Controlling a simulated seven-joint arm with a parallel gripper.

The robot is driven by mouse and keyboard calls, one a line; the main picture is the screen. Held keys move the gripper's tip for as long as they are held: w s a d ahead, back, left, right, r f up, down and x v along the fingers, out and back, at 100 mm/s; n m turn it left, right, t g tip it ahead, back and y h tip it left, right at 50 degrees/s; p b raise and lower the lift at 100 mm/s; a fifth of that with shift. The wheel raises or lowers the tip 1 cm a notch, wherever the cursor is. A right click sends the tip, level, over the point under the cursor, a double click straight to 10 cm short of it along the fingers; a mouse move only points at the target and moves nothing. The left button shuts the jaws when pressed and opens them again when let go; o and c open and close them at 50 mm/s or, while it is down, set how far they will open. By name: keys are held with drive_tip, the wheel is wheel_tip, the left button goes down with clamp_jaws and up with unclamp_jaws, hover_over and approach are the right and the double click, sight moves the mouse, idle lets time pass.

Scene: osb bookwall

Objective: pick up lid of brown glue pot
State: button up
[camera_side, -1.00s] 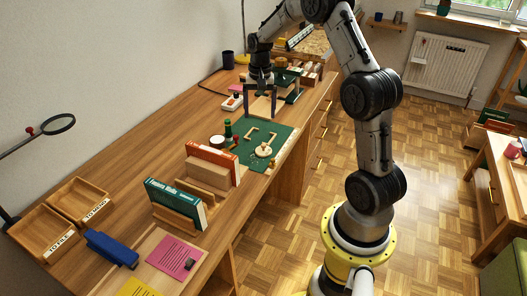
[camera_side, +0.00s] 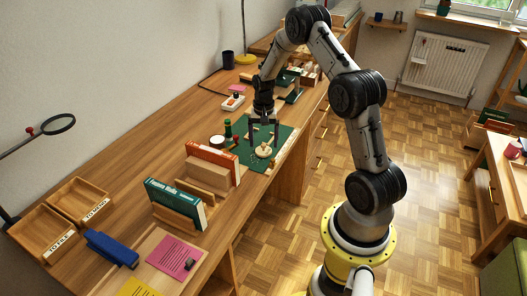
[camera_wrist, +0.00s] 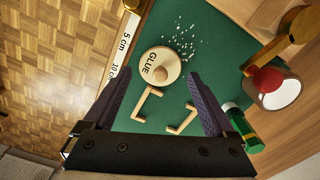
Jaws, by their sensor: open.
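In the side view the lid (camera_side: 264,151) is near the mat's front edge. The pot's body is mostly hidden beneath the lid. My gripper (camera_side: 263,139) is open and empty, pointing down above the mat, close to the pot. In the wrist view its two fingers (camera_wrist: 159,76) stand wide apart, with the lid appearing between and beyond their tips. I see no contact with it.
Two wooden corner pieces (camera_wrist: 146,104) lie on the mat (camera_wrist: 222,65) close to the pot. A ruler (camera_wrist: 114,55) runs along one edge. Books (camera_side: 212,160) stand nearer the camera.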

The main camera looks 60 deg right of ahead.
sight(264, 149)
drive_tip(key=shift+f, duration=1.25)
drive_tip(key=c, duration=1.1)
